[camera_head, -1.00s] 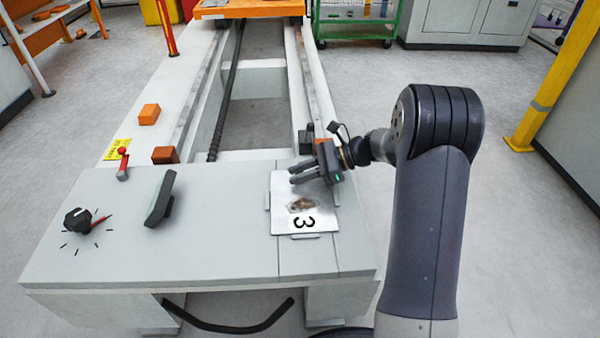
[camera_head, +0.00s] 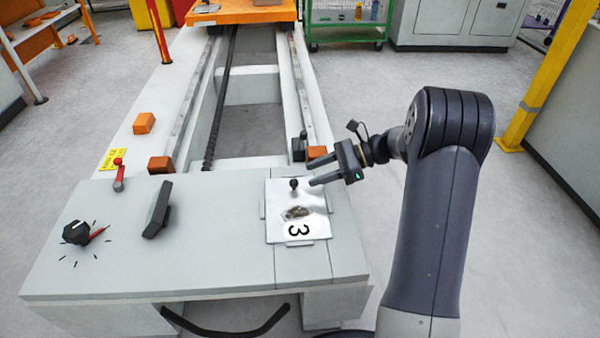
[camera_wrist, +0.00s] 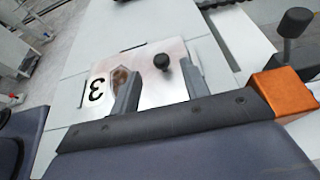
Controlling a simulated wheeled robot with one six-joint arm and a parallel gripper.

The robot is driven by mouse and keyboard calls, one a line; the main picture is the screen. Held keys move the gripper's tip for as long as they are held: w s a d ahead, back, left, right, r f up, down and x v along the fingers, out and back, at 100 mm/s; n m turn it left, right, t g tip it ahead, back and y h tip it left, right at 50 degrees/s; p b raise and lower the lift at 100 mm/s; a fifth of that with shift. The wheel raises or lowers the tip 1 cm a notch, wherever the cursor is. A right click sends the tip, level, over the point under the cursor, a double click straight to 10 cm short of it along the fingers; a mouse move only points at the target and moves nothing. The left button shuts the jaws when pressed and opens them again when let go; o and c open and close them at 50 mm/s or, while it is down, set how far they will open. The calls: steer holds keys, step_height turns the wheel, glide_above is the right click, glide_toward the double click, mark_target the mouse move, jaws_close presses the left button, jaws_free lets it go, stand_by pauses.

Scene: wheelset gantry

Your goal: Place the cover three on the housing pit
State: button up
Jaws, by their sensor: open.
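The cover three (camera_head: 282,214) is a pale plate with a black "3", a brownish patch and a small black knob. It lies on the right part of the light grey bench top, between small edge brackets that frame it. The housing pit itself is not visible; I cannot tell whether the plate lies fully flat over it. My gripper (camera_head: 311,172) is open and empty, just right of the knob and apart from it. In the wrist view the cover (camera_wrist: 165,88) shows beyond the two open fingers (camera_wrist: 160,92), with the knob between and past them.
A black dial (camera_head: 77,232), a tilted dark handle (camera_head: 158,210) and a red lever (camera_head: 119,175) stand on the bench's left. Orange blocks (camera_head: 160,164) sit along the rails. Another orange block (camera_wrist: 284,92) and a black-knobbed lever (camera_wrist: 294,24) are close to my gripper.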

steer(key=p+v, duration=0.1)
steer(key=v, duration=0.4)
steer(key=shift+d, duration=0.15)
